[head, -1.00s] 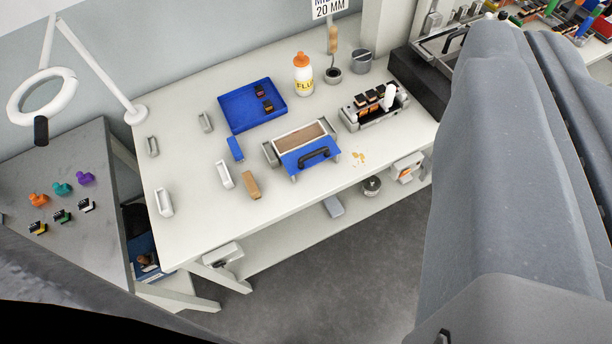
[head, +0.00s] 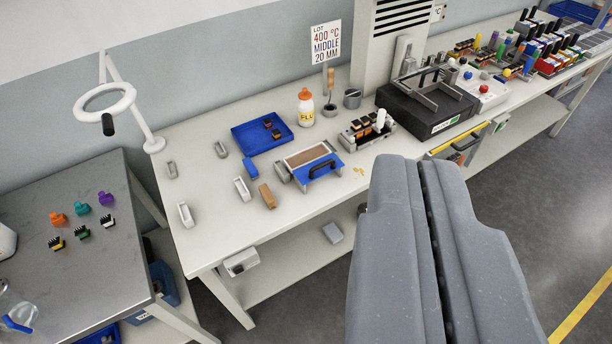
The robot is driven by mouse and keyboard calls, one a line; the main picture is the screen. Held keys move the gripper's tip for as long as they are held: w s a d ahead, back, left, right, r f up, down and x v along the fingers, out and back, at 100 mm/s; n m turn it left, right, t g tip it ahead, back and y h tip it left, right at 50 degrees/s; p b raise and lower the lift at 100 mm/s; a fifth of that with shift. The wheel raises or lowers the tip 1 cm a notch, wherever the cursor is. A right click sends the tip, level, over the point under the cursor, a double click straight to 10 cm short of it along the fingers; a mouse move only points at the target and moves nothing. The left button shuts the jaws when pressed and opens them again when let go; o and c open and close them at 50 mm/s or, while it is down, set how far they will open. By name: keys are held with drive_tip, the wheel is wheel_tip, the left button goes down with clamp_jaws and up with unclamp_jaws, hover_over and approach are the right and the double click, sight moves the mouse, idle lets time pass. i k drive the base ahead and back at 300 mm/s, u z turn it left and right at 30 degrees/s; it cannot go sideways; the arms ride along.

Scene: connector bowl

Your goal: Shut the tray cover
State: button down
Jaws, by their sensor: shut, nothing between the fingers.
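A small grey tray (head: 283,172) stands near the front edge of the white workbench, with a brown surface showing in its upper part. My gripper (head: 411,163) fills the lower right of the view, large and grey. Its two fingers lie side by side, shut and empty. In the picture they are right of and below the tray, apart from it. They hide part of the bench's front edge and the floor.
On the white bench (head: 214,237) are a blue tray (head: 240,139) with dark parts, a glue-like bottle (head: 305,109), a grey fixture (head: 350,141) and a black machine (head: 410,117). Blue, tan and white blocks lie left of the tray. A magnifier lamp (head: 127,98) stands at the left.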

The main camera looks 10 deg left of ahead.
sight(328, 163)
drive_tip(key=u, duration=0.2)
drive_tip(key=i, duration=1)
drive_tip(key=z, duration=0.05)
